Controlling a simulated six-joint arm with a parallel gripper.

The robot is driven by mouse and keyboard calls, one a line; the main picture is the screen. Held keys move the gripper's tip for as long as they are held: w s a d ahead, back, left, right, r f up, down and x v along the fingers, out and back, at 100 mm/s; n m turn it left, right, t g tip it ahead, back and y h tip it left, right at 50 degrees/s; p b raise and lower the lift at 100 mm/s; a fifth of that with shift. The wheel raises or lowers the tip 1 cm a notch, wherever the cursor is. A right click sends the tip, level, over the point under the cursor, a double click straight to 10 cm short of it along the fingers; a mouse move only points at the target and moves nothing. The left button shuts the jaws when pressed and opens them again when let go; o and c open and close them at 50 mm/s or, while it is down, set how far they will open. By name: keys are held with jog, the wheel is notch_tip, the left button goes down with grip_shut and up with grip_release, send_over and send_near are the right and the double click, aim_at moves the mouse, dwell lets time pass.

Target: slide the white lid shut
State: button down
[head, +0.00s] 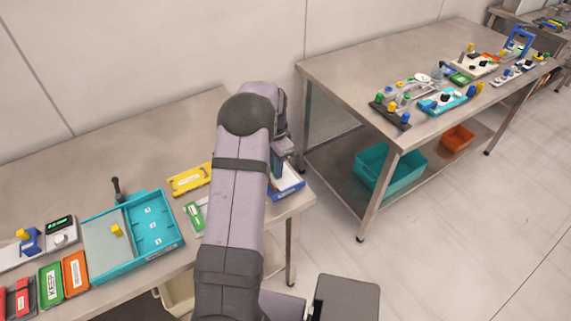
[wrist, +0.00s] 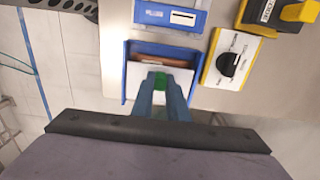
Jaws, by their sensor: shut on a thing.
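The white lid (wrist: 136,84) lies in a blue box (wrist: 126,72) in the wrist view. A green knob (wrist: 160,81) stands on the lid between my fingertips. My gripper (wrist: 160,86) is shut on this knob. The lid covers the part of the box nearer my gripper. At the far end an open strip shows a reddish-brown inside. My fingers and wrist hide part of the lid and the near end of the box. In the head view the blue box (head: 289,188) sits at the table's right end, partly behind my arm.
A yellow-framed dial panel (wrist: 231,60) stands right of the box, and a blue slotted block (wrist: 170,15) lies beyond it. A teal tray (head: 155,225) with a pale panel and yellow knob stands farther left. The table's edge is close to the box.

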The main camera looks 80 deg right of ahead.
jog(key=shift+w+a, duration=1.25)
jog(key=c, duration=1.7)
grip_release()
jog(key=shift+w+a, duration=0.1)
jog(key=shift+r+b, duration=1.25)
jog(key=shift+r, duration=2.45)
